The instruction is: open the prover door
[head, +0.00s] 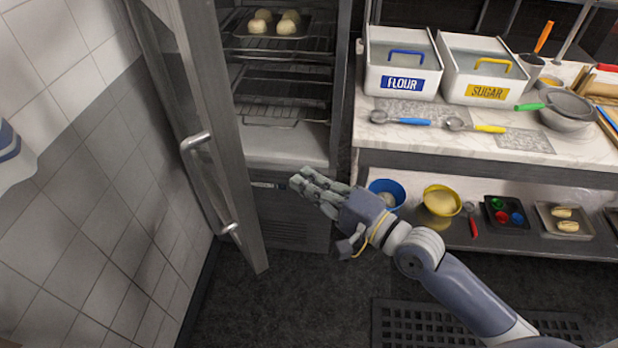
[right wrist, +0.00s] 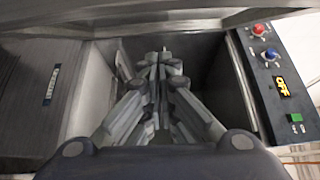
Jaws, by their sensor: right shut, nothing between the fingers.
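The prover door (head: 222,130), a metal-framed glass door with a long bar handle (head: 213,185), stands open in the head view, swung out to the left close to the tiled wall. The prover's interior (head: 285,100) shows wire racks and a tray (head: 272,30) of dough balls at the top. My right gripper (head: 298,180) is in front of the prover's lower part, right of the door and apart from the handle. In the right wrist view its fingers (right wrist: 160,62) are closed together and empty. My left gripper is not in view.
A shelf unit at right holds the flour bin (head: 402,65), sugar bin (head: 482,70), scoops and bowls. A tiled wall (head: 85,160) is at left. A control panel (right wrist: 276,80) with coloured buttons shows in the right wrist view. The dark floor (head: 290,300) before the prover is clear.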

